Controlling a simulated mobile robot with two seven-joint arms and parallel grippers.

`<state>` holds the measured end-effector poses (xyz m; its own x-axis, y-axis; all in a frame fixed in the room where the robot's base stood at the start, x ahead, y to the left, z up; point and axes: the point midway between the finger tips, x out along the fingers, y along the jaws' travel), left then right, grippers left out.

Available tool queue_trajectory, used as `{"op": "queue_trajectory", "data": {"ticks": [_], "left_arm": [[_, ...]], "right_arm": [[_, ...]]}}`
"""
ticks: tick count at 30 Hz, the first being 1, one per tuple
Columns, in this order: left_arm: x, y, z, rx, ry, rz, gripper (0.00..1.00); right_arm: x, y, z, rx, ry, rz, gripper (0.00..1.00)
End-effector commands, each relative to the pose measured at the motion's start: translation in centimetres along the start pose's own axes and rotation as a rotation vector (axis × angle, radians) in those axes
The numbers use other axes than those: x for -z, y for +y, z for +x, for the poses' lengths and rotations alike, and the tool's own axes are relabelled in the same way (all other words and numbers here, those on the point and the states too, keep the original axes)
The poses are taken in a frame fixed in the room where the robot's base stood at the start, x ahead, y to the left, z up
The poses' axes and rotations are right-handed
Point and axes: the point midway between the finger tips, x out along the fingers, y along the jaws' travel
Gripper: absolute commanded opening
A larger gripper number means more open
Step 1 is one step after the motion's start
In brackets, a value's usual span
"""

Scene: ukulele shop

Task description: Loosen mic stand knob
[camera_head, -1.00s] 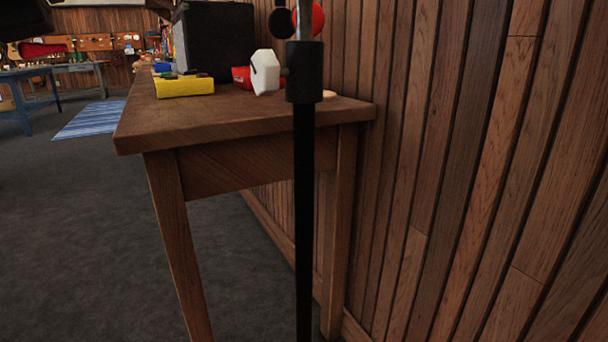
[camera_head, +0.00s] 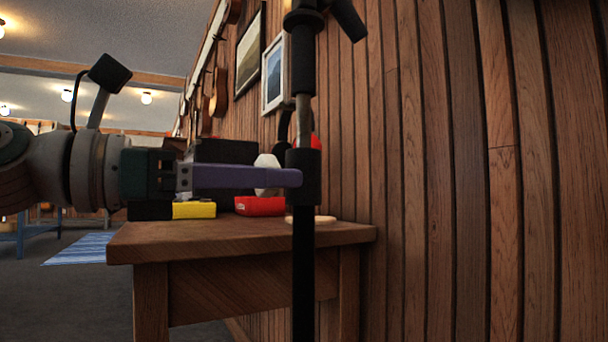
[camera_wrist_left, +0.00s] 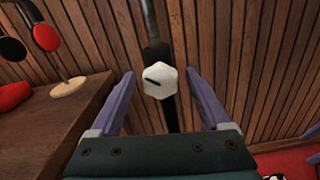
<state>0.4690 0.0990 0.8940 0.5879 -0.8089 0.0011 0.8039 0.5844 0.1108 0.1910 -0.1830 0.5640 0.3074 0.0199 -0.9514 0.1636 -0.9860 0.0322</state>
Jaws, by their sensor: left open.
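The mic stand (camera_head: 304,265) is a black upright pole with a thick black collar in the head view. Its white faceted knob (camera_head: 268,172) sits on the collar's left side, partly hidden behind a purple finger of my left gripper (camera_head: 296,178). In the left wrist view the knob (camera_wrist_left: 160,82) faces the camera with a dark slanted line on it. My left gripper is open, one purple finger on each side of the knob, with visible gaps on both sides.
A wooden table (camera_head: 190,243) stands behind the stand, bearing a black box (camera_head: 225,151), a yellow item (camera_head: 194,210), a red item (camera_head: 259,206) and headphones. A wood-plank wall (camera_head: 450,200) runs close along the right. Open floor lies at the left.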

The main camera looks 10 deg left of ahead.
Motion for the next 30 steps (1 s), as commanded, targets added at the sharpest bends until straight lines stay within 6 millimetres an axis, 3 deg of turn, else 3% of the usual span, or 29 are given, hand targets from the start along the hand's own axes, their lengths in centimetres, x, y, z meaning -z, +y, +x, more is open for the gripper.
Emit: {"op": "queue_trajectory", "data": {"ticks": [11, 30], "left_arm": [[0.01, -0.02, 0.84, 0.000, 0.001, 0.000, 0.81], [0.03, -0.02, 0.80, 0.000, 0.001, 0.000, 0.10]], "right_arm": [[-0.03, -0.01, 0.04, 0.000, 0.000, 0.000, 0.80], [-0.08, 0.09, 0.06, -0.003, -0.002, -0.005, 0.80]]}}
